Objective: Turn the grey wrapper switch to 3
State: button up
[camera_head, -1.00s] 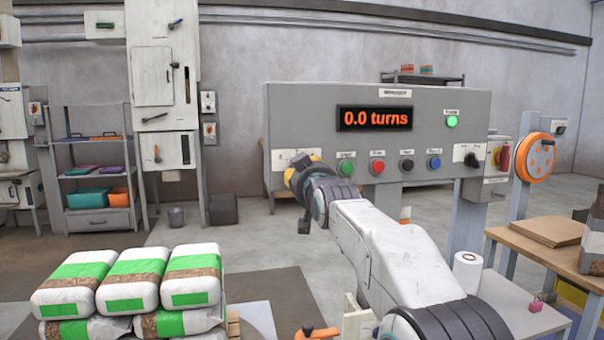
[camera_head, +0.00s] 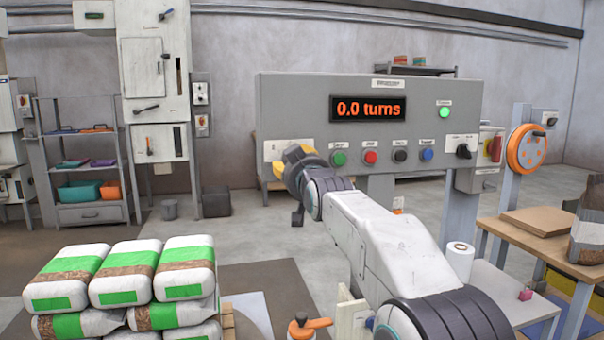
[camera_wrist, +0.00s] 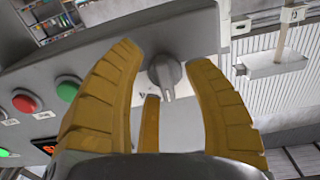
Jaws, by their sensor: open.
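The grey switch (camera_wrist: 164,72) is a round knob with a raised grip on the grey panel, close to the panel's end in the wrist view. Its grip points roughly down in that picture; I cannot read its numbers. My gripper (camera_wrist: 161,60) is open, its yellow fingers on either side of the knob, with no clear contact. In the head view my gripper (camera_head: 298,156) is at the left end of the panel (camera_head: 290,100) and hides the knob there. The panel's display (camera_head: 367,108) reads 0.0 turns.
Green (camera_head: 338,158), red (camera_head: 371,157), black and blue buttons sit in a row right of my gripper. A black switch (camera_head: 463,151) is at the panel's right end. Stacked bags (camera_head: 120,280) lie at lower left. A wooden table (camera_head: 530,235) stands at right.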

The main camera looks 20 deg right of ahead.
jog(key=s, duration=1.1)
jog(key=shift+s, duration=0.15)
